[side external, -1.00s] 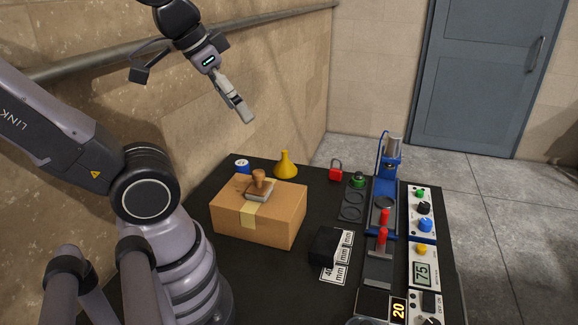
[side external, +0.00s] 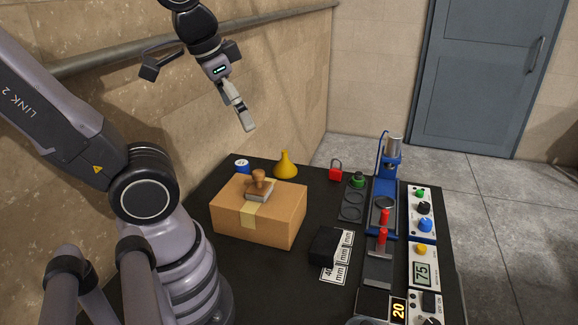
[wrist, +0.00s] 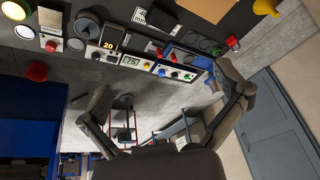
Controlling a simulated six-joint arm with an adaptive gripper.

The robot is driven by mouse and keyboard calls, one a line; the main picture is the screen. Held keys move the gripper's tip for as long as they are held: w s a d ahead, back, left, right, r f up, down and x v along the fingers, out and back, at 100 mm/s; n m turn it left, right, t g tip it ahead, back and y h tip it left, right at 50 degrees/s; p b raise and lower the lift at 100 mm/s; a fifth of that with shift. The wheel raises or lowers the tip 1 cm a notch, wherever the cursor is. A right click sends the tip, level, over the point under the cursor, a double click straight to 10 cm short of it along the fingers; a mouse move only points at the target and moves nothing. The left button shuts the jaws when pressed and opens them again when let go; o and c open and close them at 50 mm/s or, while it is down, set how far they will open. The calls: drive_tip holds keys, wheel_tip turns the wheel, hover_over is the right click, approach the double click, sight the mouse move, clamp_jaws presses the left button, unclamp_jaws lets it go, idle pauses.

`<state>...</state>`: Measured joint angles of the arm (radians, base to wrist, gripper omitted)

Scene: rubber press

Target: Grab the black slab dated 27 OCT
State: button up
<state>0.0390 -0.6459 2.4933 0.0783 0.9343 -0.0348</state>
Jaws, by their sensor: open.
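A black slab (side external: 326,244) lies on white cards printed "mm" (side external: 341,262), in front of the cardboard box's right side. It also shows at the top of the wrist view (wrist: 162,17). No date can be read on it in either view. My gripper (side external: 246,122) is high above the table, up and to the left of the slab and well apart from it. In the wrist view my gripper (wrist: 162,80) has its two fingers spread wide with nothing between them.
A cardboard box (side external: 275,228) carries a wooden-handled stamp (side external: 260,186). A blue press (side external: 384,190), red-handled tool (side external: 382,240) and control boxes (side external: 424,263) line the right side. A yellow funnel (side external: 285,164) and red padlock (side external: 336,170) stand behind.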

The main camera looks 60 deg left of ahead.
drive_tip(key=w+a+f+m+g+y, duration=0.4)
drive_tip(key=f+m+g+y, duration=0.1)
drive_tip(key=f+g+y, duration=0.25)
drive_tip(key=m+t+y, duration=0.4)
drive_tip(key=m+t, duration=1.3)
drive_tip(key=m, duration=0.4)
hover_over(320, 256)
drive_tip(key=v, duration=0.3)
wheel_tip(320, 256, down, 21)
drive_tip(key=shift+m+h, duration=0.25)
drive_tip(key=shift+m, duration=0.05)
wheel_tip(320, 256, down, 9)
drive_tip(key=shift+a+f, duration=0.1)
drive_tip(key=shift+f, duration=0.05)
drive_tip(key=shift+w+a, duration=0.3)
drive_tip(key=shift+w, duration=0.1)
drive_tip(key=shift+x, duration=3.3)
drive_tip(key=shift+c, duration=0.3)
